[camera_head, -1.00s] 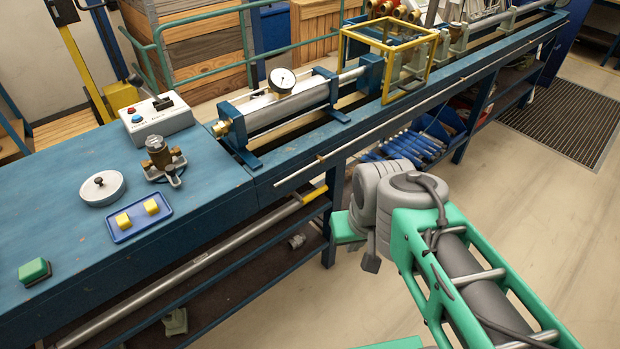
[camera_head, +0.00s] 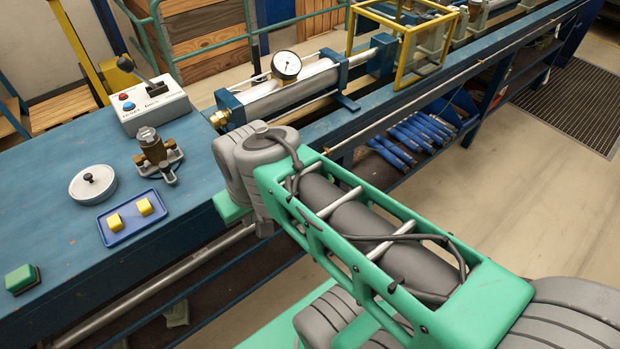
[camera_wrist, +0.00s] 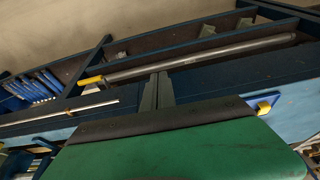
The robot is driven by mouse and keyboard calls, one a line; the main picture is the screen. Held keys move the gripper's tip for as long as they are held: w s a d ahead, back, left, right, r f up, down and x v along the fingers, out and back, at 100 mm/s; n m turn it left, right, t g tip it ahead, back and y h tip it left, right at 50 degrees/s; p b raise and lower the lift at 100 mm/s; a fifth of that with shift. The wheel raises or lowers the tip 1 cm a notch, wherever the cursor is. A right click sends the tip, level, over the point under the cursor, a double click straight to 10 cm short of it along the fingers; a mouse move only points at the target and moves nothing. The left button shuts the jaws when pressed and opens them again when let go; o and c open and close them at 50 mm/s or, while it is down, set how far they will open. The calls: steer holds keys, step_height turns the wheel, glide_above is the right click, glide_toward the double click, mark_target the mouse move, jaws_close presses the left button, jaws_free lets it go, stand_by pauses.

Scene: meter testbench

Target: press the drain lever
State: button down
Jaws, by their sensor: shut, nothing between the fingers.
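A black lever (camera_head: 138,73) with a round knob rises from a pale control box (camera_head: 152,107) at the back left of the blue bench. It leans up and to the left in the head view. The printing beside it is too small to read for certain. My gripper (camera_wrist: 158,88) shows in the wrist view as two grey fingers close together, shut and empty, above the bench's front edge. In the head view my arm's wrist hides the fingers. The wrist is in front of the bench, to the right of the box and apart from it. The lever is not visible in the wrist view.
A gauge (camera_head: 286,65) tops the cylinder. A yellow frame (camera_head: 402,45) stands farther right.

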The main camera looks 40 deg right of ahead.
steer(key=w+d+f+t+y+b, duration=0.1)
steer(key=w+d+f+t+b, duration=0.15)
steer(key=d+f+b, duration=0.4)
steer(key=w+d+f+t+y+b, duration=0.1)
steer(key=w+d+f+b, duration=0.25)
steer(key=d, duration=0.55)
steer(key=s+d+f+t+b, duration=0.1)
steer(key=s+d+t+b, duration=0.1)
steer(key=d, duration=0.5)
steer(key=s+d+f+t+h+b, duration=0.1)
steer(key=s+d+t+b, duration=0.1)
steer(key=d, duration=0.6)
steer(key=shift+s+d+h+b, duration=0.3)
steer(key=shift+s+b, duration=0.15)
steer(key=shift+s, duration=0.05)
steer(key=shift+f+t, duration=0.15)
steer(key=shift+t, duration=0.1)
steer(key=s+f+b+x, duration=0.1)
steer(key=f+x, duration=0.1)
steer(key=x, duration=1.1)
steer(key=shift+s+b, duration=0.35)
steer(key=shift+b, duration=0.05)
